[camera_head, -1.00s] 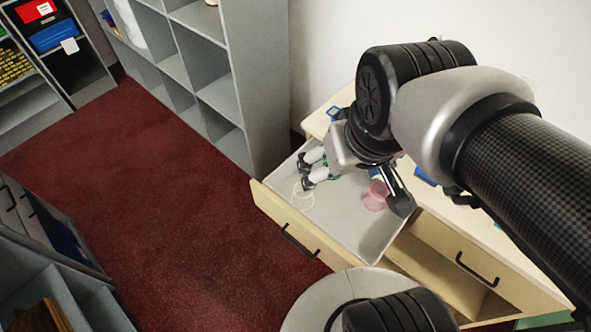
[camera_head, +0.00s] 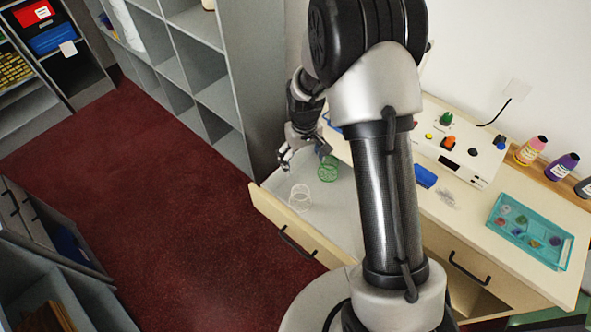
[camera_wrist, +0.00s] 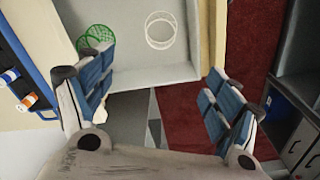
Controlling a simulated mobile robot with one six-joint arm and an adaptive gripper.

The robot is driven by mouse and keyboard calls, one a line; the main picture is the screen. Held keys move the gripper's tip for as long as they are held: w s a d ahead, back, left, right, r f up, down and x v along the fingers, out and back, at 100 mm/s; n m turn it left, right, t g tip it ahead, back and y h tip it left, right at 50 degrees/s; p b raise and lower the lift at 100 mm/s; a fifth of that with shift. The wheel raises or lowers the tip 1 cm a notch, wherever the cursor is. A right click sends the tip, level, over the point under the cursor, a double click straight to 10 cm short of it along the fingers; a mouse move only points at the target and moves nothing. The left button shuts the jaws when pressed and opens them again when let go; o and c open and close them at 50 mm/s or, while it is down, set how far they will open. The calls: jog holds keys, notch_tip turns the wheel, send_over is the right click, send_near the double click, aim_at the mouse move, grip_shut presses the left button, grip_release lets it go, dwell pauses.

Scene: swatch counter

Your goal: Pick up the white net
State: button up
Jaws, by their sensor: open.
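The white net (camera_head: 300,196) lies in the open drawer (camera_head: 273,214) of the counter, near its front panel. In the wrist view the white net (camera_wrist: 160,33) shows as thin pale rings on the grey drawer bottom. My gripper (camera_head: 284,160) is open and empty, beyond the white net and apart from it, by the drawer's far left side. In the wrist view the two fingers of my gripper (camera_wrist: 155,76) are spread wide, with the net ahead of them. A green net (camera_head: 328,168) lies in the drawer to the right of my gripper.
A grey shelf unit (camera_head: 229,98) stands close behind my gripper. The counter top holds a control box (camera_head: 459,154), a teal tray (camera_head: 530,230), a blue item (camera_head: 425,176) and several bottles. Red floor (camera_head: 150,200) is clear to the left.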

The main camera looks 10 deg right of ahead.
jog(key=b, duration=0.2)
send_over(301, 186)
jog(key=s, duration=0.3)
notch_tip(301, 186, down, 16)
jog(key=shift+a+f+b, duration=0.15)
jog(key=shift+f+b, duration=0.2)
jog(key=shift+f, duration=0.6)
jog(key=shift+a+f+b, duration=0.2)
jog(key=shift+f+b, duration=0.1)
jog(key=shift+f, duration=0.65)
jog(key=shift+a+f+b, duration=0.15)
jog(key=shift+f+b, duration=0.2)
jog(key=shift+f, duration=0.6)
jog(key=c, duration=0.8)
